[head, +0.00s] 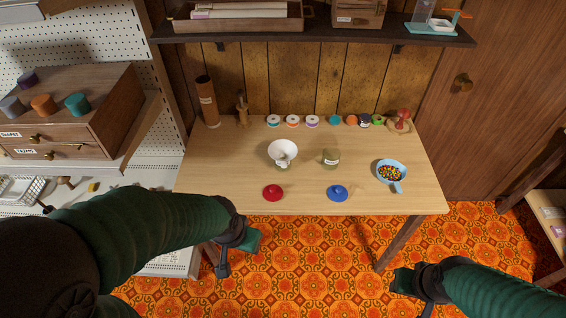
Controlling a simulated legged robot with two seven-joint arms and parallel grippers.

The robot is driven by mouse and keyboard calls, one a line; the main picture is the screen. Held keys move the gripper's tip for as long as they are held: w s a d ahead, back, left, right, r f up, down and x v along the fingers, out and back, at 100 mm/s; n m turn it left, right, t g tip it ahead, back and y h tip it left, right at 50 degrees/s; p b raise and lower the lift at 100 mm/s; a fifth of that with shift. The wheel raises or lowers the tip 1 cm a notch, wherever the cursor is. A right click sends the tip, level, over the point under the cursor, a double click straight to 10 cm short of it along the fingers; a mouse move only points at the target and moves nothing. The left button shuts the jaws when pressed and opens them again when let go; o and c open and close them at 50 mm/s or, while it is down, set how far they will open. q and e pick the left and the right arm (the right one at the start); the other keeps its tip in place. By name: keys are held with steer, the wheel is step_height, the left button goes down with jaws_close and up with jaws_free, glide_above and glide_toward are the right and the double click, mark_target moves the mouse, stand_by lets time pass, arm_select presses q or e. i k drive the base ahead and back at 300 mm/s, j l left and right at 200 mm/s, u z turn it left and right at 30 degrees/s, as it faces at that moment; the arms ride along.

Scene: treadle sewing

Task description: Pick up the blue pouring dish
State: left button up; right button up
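The light blue pouring dish (403,175) stands near the right end of the wooden table. It is filled with small multicoloured beads (390,173), and its handle points toward the front edge. My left gripper (238,256) is in front of the table, left of centre, over the orange floor. Its fingers are apart and nothing is between them. My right gripper (413,296) is low at the bottom right, in front of the table and well short of the dish. Its fingers look spread and empty, and the bottom picture edge partly cuts it off.
On the table (230,165) are a white funnel on a jar (283,152), a greenish jar (330,157), a red lid (273,192) and a blue lid (337,193). Several spools line the back. A shelf (320,34) hangs above. A wooden drawer unit (90,130) is at left.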

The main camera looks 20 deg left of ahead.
mark_target(403, 171)
steer(key=i+j+z, duration=0.15)
steer(key=i, duration=0.95)
